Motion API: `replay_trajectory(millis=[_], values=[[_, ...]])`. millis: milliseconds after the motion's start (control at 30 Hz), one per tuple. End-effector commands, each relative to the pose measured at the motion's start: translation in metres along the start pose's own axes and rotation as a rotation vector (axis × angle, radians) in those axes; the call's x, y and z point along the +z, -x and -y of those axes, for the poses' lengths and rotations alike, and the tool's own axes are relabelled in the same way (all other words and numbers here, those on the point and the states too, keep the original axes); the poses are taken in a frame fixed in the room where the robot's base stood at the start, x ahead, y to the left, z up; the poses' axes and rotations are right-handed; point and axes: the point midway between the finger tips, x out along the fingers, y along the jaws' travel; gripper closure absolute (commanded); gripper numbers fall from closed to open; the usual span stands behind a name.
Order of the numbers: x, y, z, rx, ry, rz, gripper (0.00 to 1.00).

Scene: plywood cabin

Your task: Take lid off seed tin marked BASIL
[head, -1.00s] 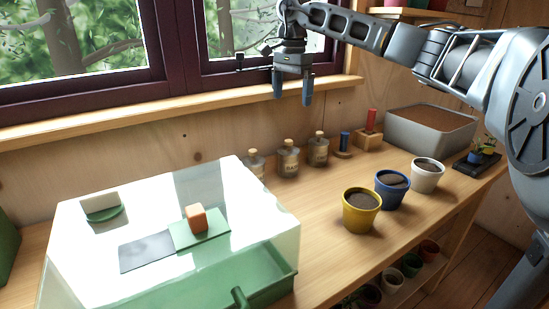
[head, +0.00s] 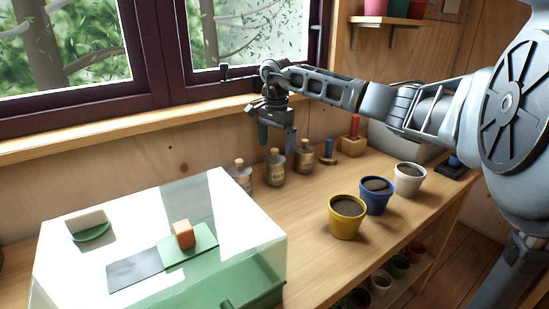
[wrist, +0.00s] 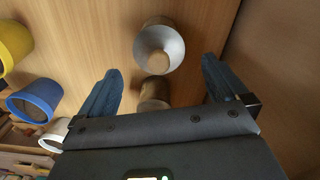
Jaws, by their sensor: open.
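Three small seed containers with cork-like tops stand in a row by the back wall: left (head: 241,172), middle (head: 275,172) and right (head: 304,158). Their labels are too small to read, so I cannot tell which says BASIL. My gripper (head: 277,143) is open and empty, fingers down, just above the middle container in the head view. In the wrist view, one round container (wrist: 160,48) with a pale rim and brown top shows between the fingertips (wrist: 162,72). A second container (wrist: 153,92) shows nearer the palm, partly hidden.
A yellow pot (head: 347,222), blue pot (head: 376,197) and white pot (head: 409,180) stand in front to the right. A clear box (head: 255,225) fills the left front. The wall and window sill (head: 150,124) are close behind.

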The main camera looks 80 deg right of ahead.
Motion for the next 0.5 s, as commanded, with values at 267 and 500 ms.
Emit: replay_trajectory(millis=[267,500], values=[[0.001,-0.031,0.000,0.001,0.000,0.001,0.00],[0.000,-0.031,0.000,0.001,0.000,0.000,0.06]])
